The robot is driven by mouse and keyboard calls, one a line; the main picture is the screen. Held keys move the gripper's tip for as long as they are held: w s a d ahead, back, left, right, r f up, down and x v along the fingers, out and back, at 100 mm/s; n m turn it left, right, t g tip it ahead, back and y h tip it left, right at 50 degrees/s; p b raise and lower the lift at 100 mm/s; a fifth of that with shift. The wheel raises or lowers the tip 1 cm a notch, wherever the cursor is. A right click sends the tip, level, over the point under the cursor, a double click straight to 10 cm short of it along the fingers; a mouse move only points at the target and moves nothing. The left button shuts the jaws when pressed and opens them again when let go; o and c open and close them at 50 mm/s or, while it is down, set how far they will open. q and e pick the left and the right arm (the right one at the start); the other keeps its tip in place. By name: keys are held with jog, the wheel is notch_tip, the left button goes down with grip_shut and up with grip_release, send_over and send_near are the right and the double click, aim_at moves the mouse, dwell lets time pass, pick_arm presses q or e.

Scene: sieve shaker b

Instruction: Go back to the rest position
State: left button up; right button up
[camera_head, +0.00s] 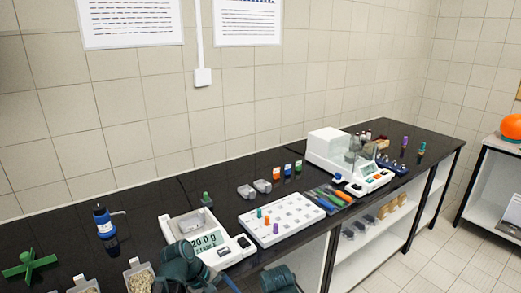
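My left arm (182,266) shows as dark teal links at the bottom edge, in front of the scale. Its fingers cannot be made out clearly, so I cannot tell whether it is open or shut. A dark teal part of my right arm (279,279) shows at the bottom edge, below the bench's front edge. Its gripper is out of the picture. I see nothing held in the visible parts. The white scale (240,243) reads 20.0 g and is partly hidden by my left arm.
The black bench (150,225) runs along the tiled wall. It bears a white rack (290,214) with coloured pegs, a white machine (327,147), a blue bottle (103,219), a green cross-shaped piece (28,264) and grain trays (139,275). Floor is free at the right.

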pick_arm(q)
jog(key=s+d+f+m+y, duration=0.2)
jog(key=s+d+m+y, duration=0.2)
jog(key=m, duration=0.9)
jog(key=s+y, duration=0.3)
jog(key=s, duration=0.1)
jog(key=shift+s+d+f, duration=0.15)
jog(key=shift+s+f, duration=0.1)
